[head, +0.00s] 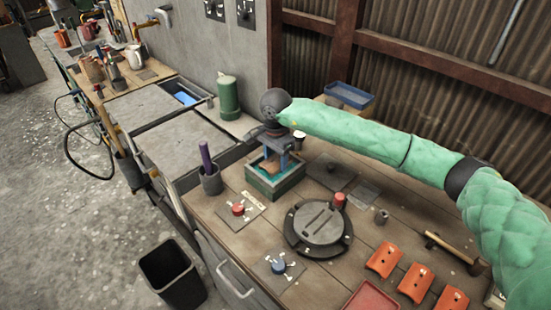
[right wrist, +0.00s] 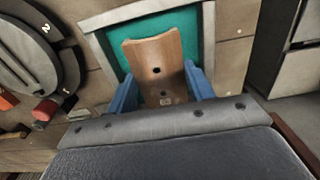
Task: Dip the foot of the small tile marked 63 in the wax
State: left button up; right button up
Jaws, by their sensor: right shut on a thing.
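The small tile marked 63 (right wrist: 155,60) is tan-brown, with two dark holes and its number near my fingers in the right wrist view. My right gripper (head: 278,158) is shut on it, one blue finger on each side. The wax (right wrist: 118,48) is a teal surface in a square, pale-rimmed bath, which shows in the head view as a green box (head: 262,187) on the bench. The tile hangs over the bath with its far end toward the wax. I cannot tell whether the foot touches the wax. My left gripper is not in view.
A round dark lid plate (head: 318,224) with a red knob (head: 339,200) lies right of the bath. A cup with a purple handle (head: 206,158) stands left, a green canister (head: 228,95) behind. Several orange tiles (head: 384,260) lie front right. A black bin (head: 172,274) stands on the floor.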

dwell(0.3)
jog(key=shift+f+b, duration=0.7)
jog(key=shift+b, duration=0.2)
dwell(0.6)
jog(key=shift+r+b, duration=0.55)
jog(key=shift+r, duration=0.9)
dwell(1.0)
jog(key=shift+r, duration=0.15)
dwell(0.8)
jog(key=shift+r, duration=2.45)
